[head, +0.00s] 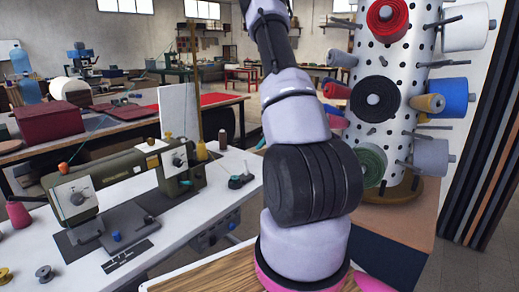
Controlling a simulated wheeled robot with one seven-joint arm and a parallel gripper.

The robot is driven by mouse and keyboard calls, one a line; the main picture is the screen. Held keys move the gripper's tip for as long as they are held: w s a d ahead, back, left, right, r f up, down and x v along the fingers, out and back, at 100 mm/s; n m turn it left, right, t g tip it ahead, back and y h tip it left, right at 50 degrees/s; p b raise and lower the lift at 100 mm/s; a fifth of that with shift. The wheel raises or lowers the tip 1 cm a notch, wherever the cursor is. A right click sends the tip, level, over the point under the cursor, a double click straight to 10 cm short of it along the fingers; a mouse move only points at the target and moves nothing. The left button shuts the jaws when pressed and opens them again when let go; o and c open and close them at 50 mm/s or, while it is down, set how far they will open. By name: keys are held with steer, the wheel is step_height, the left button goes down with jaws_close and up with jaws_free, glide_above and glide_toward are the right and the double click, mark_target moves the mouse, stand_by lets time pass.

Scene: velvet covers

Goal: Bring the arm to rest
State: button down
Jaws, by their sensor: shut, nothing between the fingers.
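My arm stands up through the middle of the head view, pale grey with a dark ribbed joint. It runs from the bottom edge up past the top edge. My gripper is not in view, so its fingers do not show. No object of the task other than my arm can be made out.
A white table with an olive sewing machine (125,187) is at the left. A perforated column (400,60) with thread spools stands close to my arm's right, on a brown surface (395,225). A dark red box (49,121) sits on a bench behind.

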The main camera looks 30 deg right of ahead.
stand_by(0.4)
steer(key=s+a+r+n+g+y, duration=0.15)
steer(key=s+a+r+n, duration=0.25)
steer(key=a+r+n, duration=0.55)
steer(key=s+a+r+n+y, duration=0.3)
steer(key=s+a+r+n, duration=0.2)
steer(key=a+r, duration=0.9)
steer(key=s+a+r+n+h, duration=0.2)
steer(key=s+r+n, duration=0.2)
steer(key=s+n, duration=0.4)
steer(key=s+a+r+n+h, duration=0.2)
steer(key=s+r+n, duration=0.3)
steer(key=s, duration=0.9)
steer(key=a+n, duration=0.1)
steer(key=n, duration=0.1)
steer(key=shift+a+r+n, duration=0.15)
steer(key=shift+a+n, duration=0.05)
steer(key=shift+n, duration=0.15)
